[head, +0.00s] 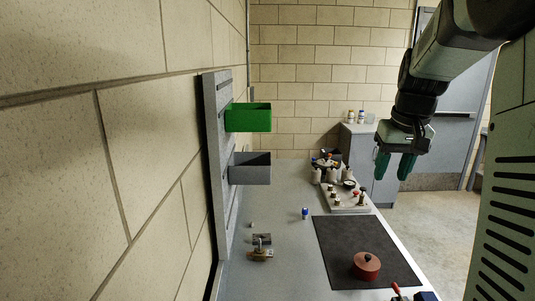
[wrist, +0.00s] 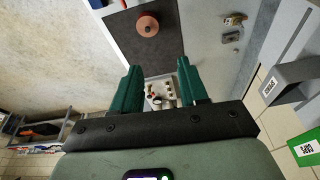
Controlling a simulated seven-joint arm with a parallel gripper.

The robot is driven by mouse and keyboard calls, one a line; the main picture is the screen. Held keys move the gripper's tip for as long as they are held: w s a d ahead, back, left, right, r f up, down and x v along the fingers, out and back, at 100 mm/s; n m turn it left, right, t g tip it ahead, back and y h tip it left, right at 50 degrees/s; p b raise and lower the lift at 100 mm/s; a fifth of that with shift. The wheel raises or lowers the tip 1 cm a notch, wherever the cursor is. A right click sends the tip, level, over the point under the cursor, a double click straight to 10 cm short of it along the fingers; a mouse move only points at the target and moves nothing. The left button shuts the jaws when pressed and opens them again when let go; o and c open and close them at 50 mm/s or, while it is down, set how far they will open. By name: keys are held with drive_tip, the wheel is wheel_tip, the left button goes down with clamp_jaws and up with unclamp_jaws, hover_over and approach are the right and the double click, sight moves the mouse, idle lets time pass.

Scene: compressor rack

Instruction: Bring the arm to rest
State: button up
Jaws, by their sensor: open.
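My gripper (head: 395,165) is open, with its two green fingers pointing down and nothing between them. In the head view it hangs high at the right, in front of the grey cabinet and door and well above the bench. In the wrist view its fingers (wrist: 160,88) stand apart, with the bench far below them. My arm reaches in from the upper right of the head view.
A grey bench (head: 285,215) holds a dark mat (head: 335,247) with a reddish round part (head: 366,266), a blue-and-white vial (head: 305,213) and a panel with knobs (head: 345,198). Green (head: 248,118) and grey (head: 250,175) bins hang on the wall rack.

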drive_tip(key=s+a+r+m+t+y, duration=0.1)
drive_tip(key=s+a+r+t, duration=0.2)
drive_tip(key=s+a+r, duration=0.85)
drive_tip(key=s+a+f+n, duration=0.1)
drive_tip(key=s+a+f, duration=0.1)
drive_tip(key=s+f, duration=0.2)
drive_tip(key=s+a+f+n, duration=0.1)
drive_tip(key=s+f, duration=0.4)
drive_tip(key=s, duration=0.5)
drive_tip(key=shift+s+a+f+h, duration=0.2)
drive_tip(key=shift+s+a+h, duration=0.2)
drive_tip(key=shift+a, duration=0.2)
